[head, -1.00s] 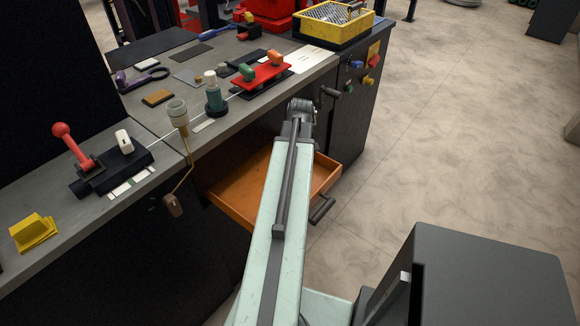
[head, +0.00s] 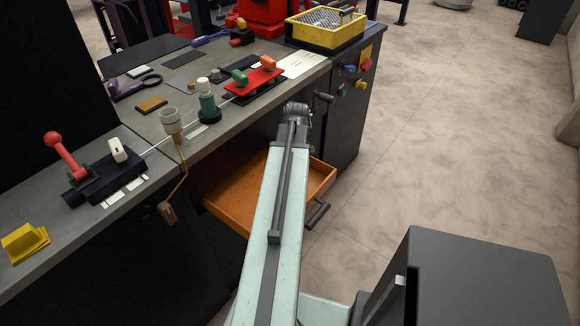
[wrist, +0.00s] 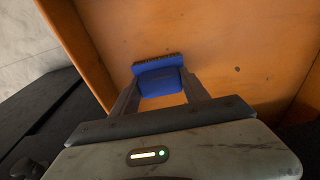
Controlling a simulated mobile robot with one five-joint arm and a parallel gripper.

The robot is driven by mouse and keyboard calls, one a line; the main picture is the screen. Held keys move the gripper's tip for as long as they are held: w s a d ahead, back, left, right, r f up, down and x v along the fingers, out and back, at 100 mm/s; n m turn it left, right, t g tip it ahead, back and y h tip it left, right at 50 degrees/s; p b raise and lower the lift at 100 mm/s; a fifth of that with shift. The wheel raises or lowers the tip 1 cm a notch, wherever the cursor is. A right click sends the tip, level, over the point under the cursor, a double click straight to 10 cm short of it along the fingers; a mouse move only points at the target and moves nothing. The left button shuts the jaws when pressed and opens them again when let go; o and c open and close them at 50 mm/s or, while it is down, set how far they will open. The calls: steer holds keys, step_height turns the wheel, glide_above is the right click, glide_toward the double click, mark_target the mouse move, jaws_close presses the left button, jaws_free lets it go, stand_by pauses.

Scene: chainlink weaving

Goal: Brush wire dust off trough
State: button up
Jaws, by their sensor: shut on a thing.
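My gripper (wrist: 160,92) is shut on a blue brush (wrist: 160,82) with a dark bristle strip along its far edge. The brush is in front of the orange inside of the open drawer (wrist: 220,40); I cannot tell if it touches it. In the head view the drawer (head: 235,204) is pulled out below the bench, and my arm hides the gripper and brush. A thin pale wire (head: 160,145) runs along the bench past a clear cup, a green bottle and a red fixture (head: 254,82). I cannot single out a trough with certainty.
The bench (head: 130,127) carries a red-knobbed lever (head: 62,155), a yellow block (head: 24,243) and a yellow basket (head: 326,30). A hanging handle (head: 167,212) and a crank (head: 323,97) stick out at its front. The floor (head: 440,130) to the right is open.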

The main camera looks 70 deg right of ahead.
steer(key=shift+w+a, duration=0.25)
steer(key=shift+a, duration=0.45)
steer(key=shift+w+a, duration=0.25)
steer(key=shift+a, duration=0.45)
steer(key=shift+w+a, duration=0.25)
steer(key=shift+a, duration=0.45)
steer(key=shift+w+a, duration=0.3)
steer(key=shift+a, duration=0.5)
steer(key=shift+r, duration=0.15)
steer(key=shift+f, duration=0.2)
steer(key=shift+d, duration=0.1)
